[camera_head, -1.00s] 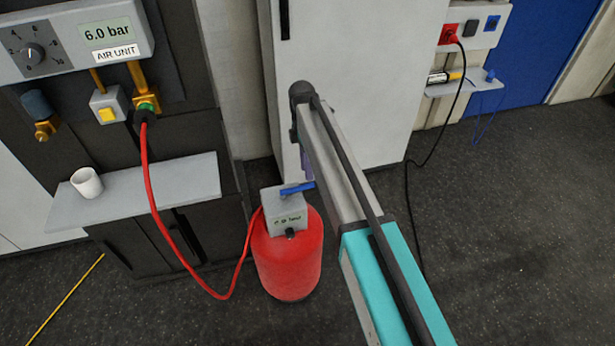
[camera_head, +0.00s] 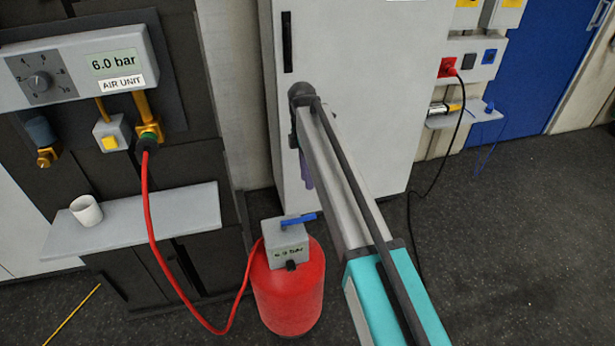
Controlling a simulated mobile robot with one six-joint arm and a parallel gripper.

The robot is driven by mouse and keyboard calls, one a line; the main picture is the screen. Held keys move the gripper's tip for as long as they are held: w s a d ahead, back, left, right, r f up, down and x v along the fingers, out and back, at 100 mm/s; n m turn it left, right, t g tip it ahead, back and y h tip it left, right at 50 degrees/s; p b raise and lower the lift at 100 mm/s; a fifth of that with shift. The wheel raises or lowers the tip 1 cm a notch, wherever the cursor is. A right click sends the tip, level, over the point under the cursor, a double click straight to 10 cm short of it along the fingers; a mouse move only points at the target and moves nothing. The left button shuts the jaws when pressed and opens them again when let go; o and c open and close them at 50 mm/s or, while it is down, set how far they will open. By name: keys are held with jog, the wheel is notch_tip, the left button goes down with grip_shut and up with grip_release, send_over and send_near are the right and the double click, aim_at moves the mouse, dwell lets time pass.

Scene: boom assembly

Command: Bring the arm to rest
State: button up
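My arm, teal and light grey, reaches from the lower right toward the middle of the head view, ending in a dark joint in front of a grey cabinet (camera_head: 390,110). My gripper is hidden behind the arm's end, so its fingers cannot be seen. A small purple piece shows just below and behind the dark joint; I cannot tell what it is. A red tank (camera_head: 290,295) with a grey box and blue lever (camera_head: 295,220) on top stands on the floor left of my arm. A red hose (camera_head: 150,225) joins it to the air unit (camera_head: 85,65), which reads 6.0 bar.
A grey shelf (camera_head: 140,225) with a white cup (camera_head: 86,210) juts out at the left. At the right, a wall panel has a red plug (camera_head: 447,67) with a black cable hanging to the floor. A small shelf (camera_head: 465,117) is below it. The floor at the right is clear.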

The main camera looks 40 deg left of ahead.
dwell(0.3)
